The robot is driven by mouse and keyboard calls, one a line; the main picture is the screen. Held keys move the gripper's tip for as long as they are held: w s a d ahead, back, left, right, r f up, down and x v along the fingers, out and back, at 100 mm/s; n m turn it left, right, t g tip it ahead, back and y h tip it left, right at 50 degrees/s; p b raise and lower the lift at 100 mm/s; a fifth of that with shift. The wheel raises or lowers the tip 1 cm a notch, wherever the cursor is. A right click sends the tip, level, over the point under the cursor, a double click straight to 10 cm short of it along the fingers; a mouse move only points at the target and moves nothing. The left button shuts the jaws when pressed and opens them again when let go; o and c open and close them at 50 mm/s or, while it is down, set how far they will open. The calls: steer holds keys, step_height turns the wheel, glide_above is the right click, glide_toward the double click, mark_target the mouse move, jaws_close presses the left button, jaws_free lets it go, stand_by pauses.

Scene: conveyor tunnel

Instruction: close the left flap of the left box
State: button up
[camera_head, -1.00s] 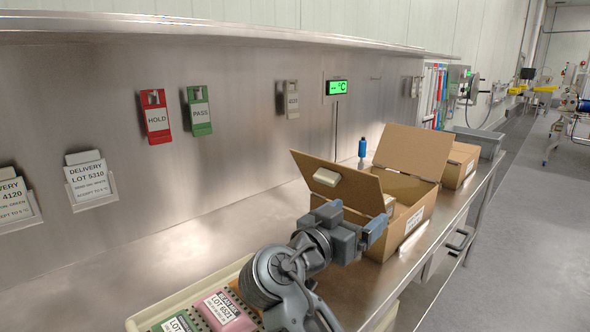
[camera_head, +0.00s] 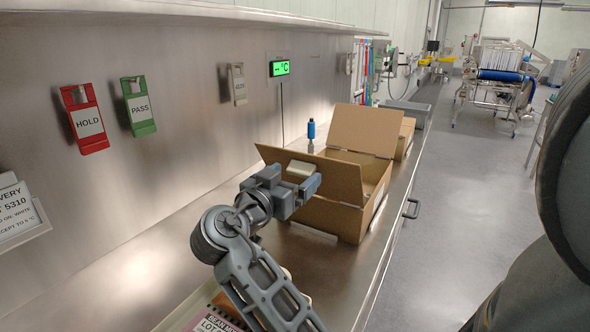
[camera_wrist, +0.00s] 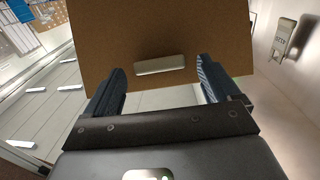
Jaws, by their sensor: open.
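The left box (camera_head: 334,220) is an open brown cardboard box on the steel bench in the head view. Its left flap (camera_head: 332,177) stands raised and leans outward to the left. A pale block-like handle (camera_head: 301,168) is on this flap's outer face. Its right flap (camera_head: 366,130) also stands up. My gripper (camera_head: 313,182) is in front of the left flap and hides part of it. In the wrist view, the flap (camera_wrist: 160,30) fills the upper middle. My gripper (camera_wrist: 160,66) is open, its fingers either side of the handle (camera_wrist: 160,65); contact cannot be told.
A second cardboard box (camera_head: 404,138) and a grey bin (camera_head: 408,111) stand farther along the bench. The steel wall with tags and a shelf bounds the left. The floor (camera_head: 455,230) to the right is open.

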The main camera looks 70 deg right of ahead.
steer(key=shift+x, duration=1.05)
steer(key=c, duration=1.5)
